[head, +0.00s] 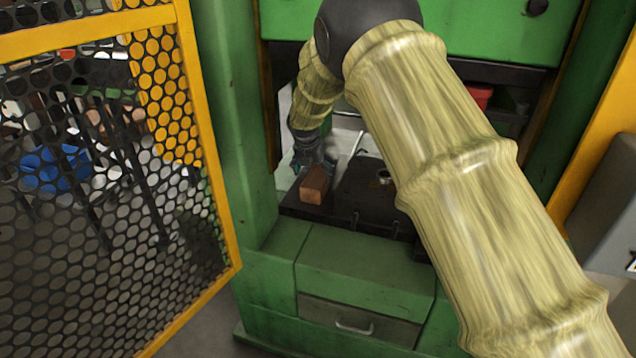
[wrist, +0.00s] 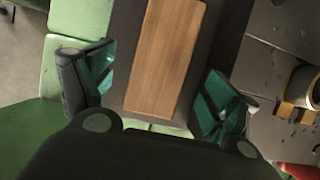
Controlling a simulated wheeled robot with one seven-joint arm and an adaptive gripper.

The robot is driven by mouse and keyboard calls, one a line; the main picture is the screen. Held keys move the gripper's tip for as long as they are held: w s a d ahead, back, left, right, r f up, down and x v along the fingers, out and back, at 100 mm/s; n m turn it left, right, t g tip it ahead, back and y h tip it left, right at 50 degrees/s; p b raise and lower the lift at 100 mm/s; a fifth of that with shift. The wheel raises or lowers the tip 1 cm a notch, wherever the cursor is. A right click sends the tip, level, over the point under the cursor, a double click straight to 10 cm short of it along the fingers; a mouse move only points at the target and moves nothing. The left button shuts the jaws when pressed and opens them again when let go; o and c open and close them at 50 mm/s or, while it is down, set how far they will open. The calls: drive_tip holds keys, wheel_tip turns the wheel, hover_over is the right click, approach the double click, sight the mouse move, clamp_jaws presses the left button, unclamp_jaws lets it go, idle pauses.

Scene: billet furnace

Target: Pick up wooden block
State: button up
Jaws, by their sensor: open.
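The wooden block (head: 314,185) is a brown rectangular block lying on the dark machine bed (head: 354,200) inside the green machine. In the wrist view the block (wrist: 166,55) runs lengthwise up the picture, between the two fingers. My gripper (wrist: 155,95) is open, with one finger on each side of the block's near end and a visible gap on both sides. In the head view my gripper (head: 318,164) is just behind the block. Whether the fingertips are level with the block cannot be told.
The green machine frame (head: 235,110) encloses the bed on the left. A yellow-framed mesh door (head: 200,120) stands open at the left. A red object (head: 479,96) sits at the back right. A drawer (head: 358,322) is below the bed.

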sight(317, 176)
drive_tip(key=x, duration=0.2)
drive_tip(key=shift+w+f, duration=0.3)
drive_tip(key=shift+f, duration=0.05)
drive_tip(key=shift+s+d+f, duration=0.1)
drive_tip(key=shift+d+f, duration=0.05)
drive_tip(key=shift+f, duration=0.05)
drive_tip(key=shift+b+x, duration=0.35)
drive_tip(key=shift+x, duration=1.45)
drive_tip(key=c, duration=1.2)
drive_tip(key=shift+c, duration=0.9)
drive_tip(key=shift+r, duration=0.1)
